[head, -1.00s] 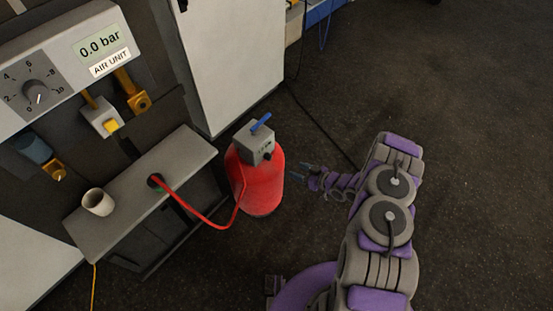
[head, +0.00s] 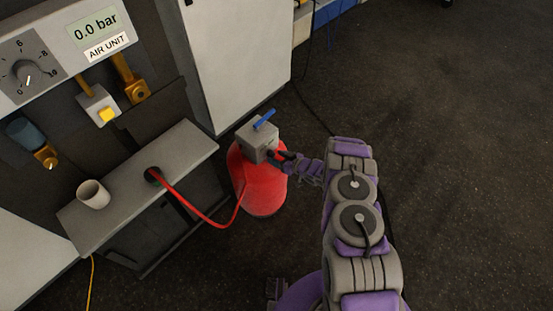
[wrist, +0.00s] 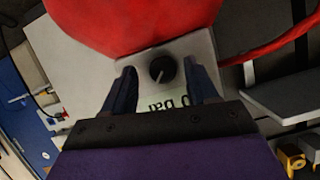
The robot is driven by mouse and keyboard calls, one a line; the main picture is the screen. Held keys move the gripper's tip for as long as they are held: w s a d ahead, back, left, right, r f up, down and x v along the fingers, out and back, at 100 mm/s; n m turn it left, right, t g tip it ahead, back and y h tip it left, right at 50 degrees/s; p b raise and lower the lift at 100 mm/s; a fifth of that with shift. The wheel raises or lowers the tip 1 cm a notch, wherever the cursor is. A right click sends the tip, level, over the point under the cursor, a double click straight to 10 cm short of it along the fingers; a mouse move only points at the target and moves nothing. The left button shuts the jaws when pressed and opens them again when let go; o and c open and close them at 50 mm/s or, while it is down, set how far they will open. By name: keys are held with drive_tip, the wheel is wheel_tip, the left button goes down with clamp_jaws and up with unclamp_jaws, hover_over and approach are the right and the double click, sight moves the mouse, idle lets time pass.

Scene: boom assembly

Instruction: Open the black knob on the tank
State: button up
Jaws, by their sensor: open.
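The red tank (head: 262,188) stands on the floor beside the shelf, with a grey box (head: 258,140) on top that carries a blue lever (head: 265,119). In the wrist view the black knob (wrist: 163,70) sits on the face of the grey box, with a pale pointer mark on it. My gripper (wrist: 162,82) is open, one finger on each side of the knob with gaps to it. In the head view my gripper (head: 277,155) is at the front of the box and hides the knob. A display partly reading "bar" shows below the knob, partly covered by my gripper.
A red hose (head: 190,207) runs from the grey shelf (head: 130,175) to the tank. A white mug (head: 93,194) stands on the shelf. The air unit (head: 65,45) above reads 0.0 bar. A white cabinet (head: 240,60) stands behind the tank; the floor at right is clear.

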drive_tip(key=shift+w+a+f, duration=0.15)
drive_tip(key=shift+w+a, duration=0.05)
drive_tip(key=shift+a, duration=0.2)
drive_tip(key=shift+a, duration=0.2)
drive_tip(key=shift+d, duration=0.15)
drive_tip(key=c, duration=1)
drive_tip(key=shift+r+n+p, duration=0.2)
drive_tip(key=shift+n+p, duration=0.1)
drive_tip(key=shift+p, duration=0.5)
drive_tip(key=shift+c, duration=0.2)
drive_tip(key=shift+f+p, duration=0.1)
drive_tip(key=shift+p, duration=0.2)
drive_tip(key=o, duration=1)
drive_tip(key=shift+f, duration=0.1)
drive_tip(key=shift+o, duration=0.2)
drive_tip(key=shift+s, duration=0.1)
